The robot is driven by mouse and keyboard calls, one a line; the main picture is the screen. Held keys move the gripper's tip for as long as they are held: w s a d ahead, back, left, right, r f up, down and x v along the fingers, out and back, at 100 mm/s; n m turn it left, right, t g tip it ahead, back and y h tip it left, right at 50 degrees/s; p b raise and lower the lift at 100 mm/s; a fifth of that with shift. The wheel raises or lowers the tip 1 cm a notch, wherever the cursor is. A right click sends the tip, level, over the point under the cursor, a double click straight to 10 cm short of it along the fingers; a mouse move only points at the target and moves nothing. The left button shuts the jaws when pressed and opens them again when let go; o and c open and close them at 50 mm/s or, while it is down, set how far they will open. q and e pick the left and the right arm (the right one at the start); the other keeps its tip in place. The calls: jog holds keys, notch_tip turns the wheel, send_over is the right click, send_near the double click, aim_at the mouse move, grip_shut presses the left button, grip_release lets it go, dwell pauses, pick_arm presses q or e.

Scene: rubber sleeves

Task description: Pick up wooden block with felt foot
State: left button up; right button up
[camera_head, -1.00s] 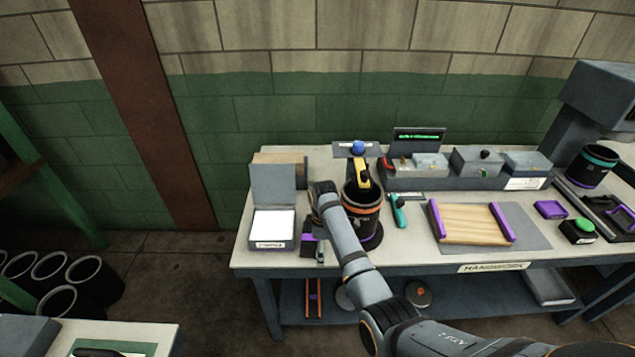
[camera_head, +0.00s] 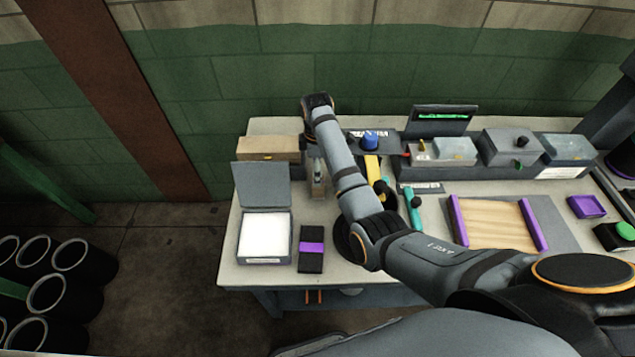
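A pale tan wooden block (camera_head: 268,148) lies at the back left of the workbench, behind the open grey box; I cannot make out a felt foot on it. A black block with a purple band (camera_head: 312,250) lies at the front, right of the box. My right arm reaches in from the right, across the bench. Its gripper (camera_head: 318,190) points down just right of the open box and the tan block, apart from both in the picture. Its fingertips are too small to tell whether they are open. My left gripper is out of view.
The open grey box (camera_head: 243,255) holds a white pad. A wooden board with purple ends (camera_head: 495,222) lies on a grey mat to the right. A teal-handled tool (camera_head: 413,210) and yellow tool (camera_head: 373,168) are near my arm. Small bins (camera_head: 508,150) line the back.

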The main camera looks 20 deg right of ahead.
notch_tip(320, 180, down, 3)
jog(key=shift+w+d+f, duration=0.1)
jog(key=shift+d, duration=0.05)
notch_tip(320, 180, down, 3)
jog(key=shift+w+d+r+p, duration=0.1)
jog(key=shift+r+p, duration=0.1)
jog(key=shift+p, duration=0.4)
notch_tip(320, 180, down, 3)
jog(key=shift+f, duration=0.15)
jog(key=shift+w, duration=0.1)
jog(key=c, duration=1.3)
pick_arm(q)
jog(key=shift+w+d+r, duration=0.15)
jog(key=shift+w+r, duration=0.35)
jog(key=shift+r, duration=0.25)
pick_arm(e)
jog(key=shift+o, duration=0.2)
